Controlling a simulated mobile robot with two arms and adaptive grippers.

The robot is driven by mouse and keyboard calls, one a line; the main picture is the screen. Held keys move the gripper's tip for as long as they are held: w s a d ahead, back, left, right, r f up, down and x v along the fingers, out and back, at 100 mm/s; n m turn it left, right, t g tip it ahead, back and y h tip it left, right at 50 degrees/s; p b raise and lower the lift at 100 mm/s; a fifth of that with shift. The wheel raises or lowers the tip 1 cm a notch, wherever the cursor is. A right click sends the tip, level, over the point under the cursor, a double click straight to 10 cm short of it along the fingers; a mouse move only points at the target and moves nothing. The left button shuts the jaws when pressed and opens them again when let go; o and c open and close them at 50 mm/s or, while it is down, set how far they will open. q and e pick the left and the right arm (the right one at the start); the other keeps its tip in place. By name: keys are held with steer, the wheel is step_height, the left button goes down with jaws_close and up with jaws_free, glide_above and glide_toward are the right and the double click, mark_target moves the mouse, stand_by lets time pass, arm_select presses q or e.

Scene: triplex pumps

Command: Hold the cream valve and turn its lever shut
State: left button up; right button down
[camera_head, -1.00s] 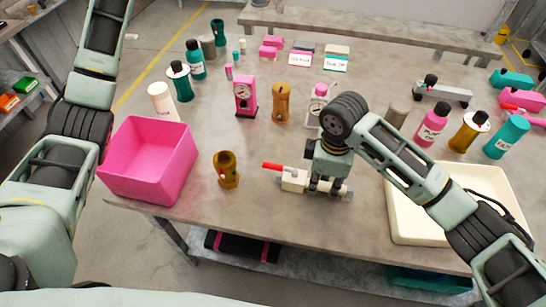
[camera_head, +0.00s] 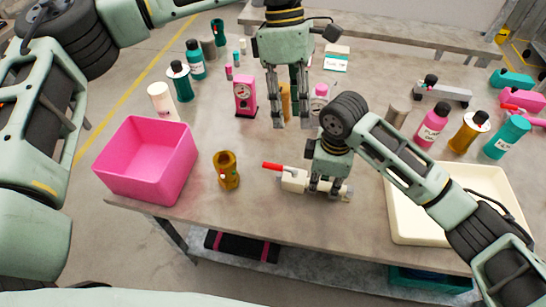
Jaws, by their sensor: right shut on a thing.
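The cream valve (camera_head: 293,184) lies near the front of the table with its red lever (camera_head: 271,166) pointing left. My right gripper (camera_head: 326,192) is shut on the right part of the valve and hides some of it. My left gripper (camera_head: 291,126) hangs pointing down, behind and above the valve, with its fingers apart and nothing seen between them. It partly covers a brown object behind it.
A pink bin (camera_head: 150,165) stands at the left and a brass cup-like part (camera_head: 227,170) between it and the valve. A cream tray (camera_head: 400,225) is at the right. A pink pump-like device (camera_head: 245,95) and several bottles stand farther back.

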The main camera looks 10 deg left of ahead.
mark_target(272, 164)
arm_select(q)
steer(key=a+f, duration=0.1)
steer(key=f, duration=0.4)
steer(key=a+f+y, duration=0.1)
steer(key=a+f, duration=0.1)
steer(key=f, duration=0.4)
steer(key=a+f+t+y, duration=0.1)
steer(key=f, duration=0.5)
steer(key=shift+s+a+f, duration=0.1)
steer(key=shift+s+a, duration=0.05)
steer(key=shift+c, duration=0.4)
jaws_close()
